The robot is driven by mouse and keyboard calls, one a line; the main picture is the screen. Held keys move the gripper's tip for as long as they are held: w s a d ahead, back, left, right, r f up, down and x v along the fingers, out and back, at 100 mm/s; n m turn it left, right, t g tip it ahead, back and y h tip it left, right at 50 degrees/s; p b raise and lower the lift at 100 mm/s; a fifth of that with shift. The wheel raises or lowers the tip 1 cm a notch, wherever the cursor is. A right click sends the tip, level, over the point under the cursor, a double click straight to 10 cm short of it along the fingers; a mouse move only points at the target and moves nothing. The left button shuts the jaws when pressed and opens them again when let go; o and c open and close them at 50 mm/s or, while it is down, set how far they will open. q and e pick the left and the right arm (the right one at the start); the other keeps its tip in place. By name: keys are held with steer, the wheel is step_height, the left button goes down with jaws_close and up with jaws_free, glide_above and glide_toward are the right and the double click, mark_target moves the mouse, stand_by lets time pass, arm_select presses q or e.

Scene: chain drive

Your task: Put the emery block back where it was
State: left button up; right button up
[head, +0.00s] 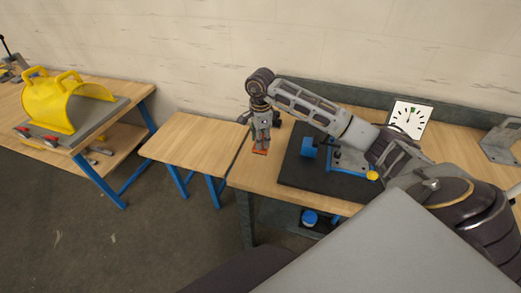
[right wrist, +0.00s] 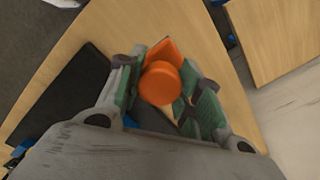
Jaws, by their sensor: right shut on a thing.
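The emery block (head: 261,152), orange and small in the head view, is in my right gripper (head: 262,142). The gripper points down over the left end of the workbench. In the right wrist view the emery block (right wrist: 161,84) shows a round orange knob and an orange edge between the two fingers, which are shut on it. I cannot tell whether its underside touches the bench top. My left gripper is not in view.
A dark mat (head: 310,180) with a blue and grey fixture (head: 350,158) lies right of the gripper. A dial (head: 409,117) stands behind it. A lower wooden table (head: 190,145) is left, then a bench with a yellow guard (head: 62,100).

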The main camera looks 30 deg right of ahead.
mark_target(264, 152)
steer(key=shift+f, duration=1)
steer(key=shift+f+p, duration=0.45)
steer(key=shift+f, duration=1.45)
steer(key=shift+f, duration=0.15)
steer(key=o, duration=1)
steer(key=shift+r, duration=0.2)
